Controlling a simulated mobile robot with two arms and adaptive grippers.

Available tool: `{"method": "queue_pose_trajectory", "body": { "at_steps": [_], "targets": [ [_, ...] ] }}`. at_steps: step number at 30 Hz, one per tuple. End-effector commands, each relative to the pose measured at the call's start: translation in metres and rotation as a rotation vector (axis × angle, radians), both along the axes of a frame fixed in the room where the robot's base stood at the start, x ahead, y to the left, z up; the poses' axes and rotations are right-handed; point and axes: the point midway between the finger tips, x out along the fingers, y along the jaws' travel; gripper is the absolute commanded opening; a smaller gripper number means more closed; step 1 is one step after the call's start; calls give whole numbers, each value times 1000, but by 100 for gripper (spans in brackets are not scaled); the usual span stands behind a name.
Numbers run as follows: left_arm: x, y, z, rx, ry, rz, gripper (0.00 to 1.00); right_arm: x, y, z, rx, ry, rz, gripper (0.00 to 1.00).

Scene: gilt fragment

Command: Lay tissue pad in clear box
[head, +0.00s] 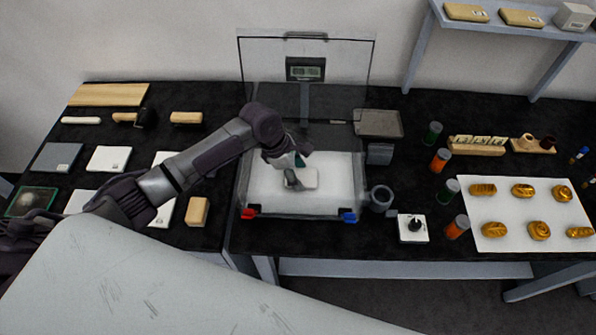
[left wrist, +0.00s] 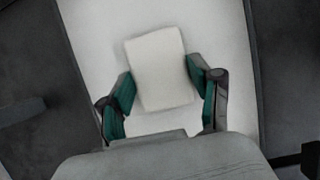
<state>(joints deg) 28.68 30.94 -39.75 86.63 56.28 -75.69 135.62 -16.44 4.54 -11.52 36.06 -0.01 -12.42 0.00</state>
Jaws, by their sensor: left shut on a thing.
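The tissue pad (head: 307,179), a small white block, is inside the clear box (head: 258,193), over its white floor. The box's transparent lid (head: 262,62) stands open at the back. My left gripper (head: 293,176) reaches into the box from above and is shut on the pad. In the left wrist view the pad (left wrist: 160,58) sits between the two green-padded fingers of the gripper (left wrist: 159,82). I cannot tell whether the pad touches the floor. My right gripper is not in view.
White and grey pads and wooden blocks (head: 198,211) lie left of the box. A grey ring-shaped holder (head: 381,198) and a dark tray (head: 379,123) stand close on its right. Farther right are several capped bottles (head: 440,160) and a white sheet (head: 505,218) with gilt pieces.

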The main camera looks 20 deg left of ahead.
Motion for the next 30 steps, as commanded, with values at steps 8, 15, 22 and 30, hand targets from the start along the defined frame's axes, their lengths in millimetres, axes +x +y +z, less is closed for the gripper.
{"method": "queue_pose_trajectory", "body": {
  "at_steps": [8,15,22,30],
  "targets": [
    [0,0,-1,-1,-1,-1,77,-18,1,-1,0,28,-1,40],
    [0,0,-1,-1,-1,-1,89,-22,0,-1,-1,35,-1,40],
    [0,1,3,-1,-2,-1,89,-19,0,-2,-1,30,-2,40],
    [-4,18,47,-2,-5,0,89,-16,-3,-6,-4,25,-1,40]
  ]
}}
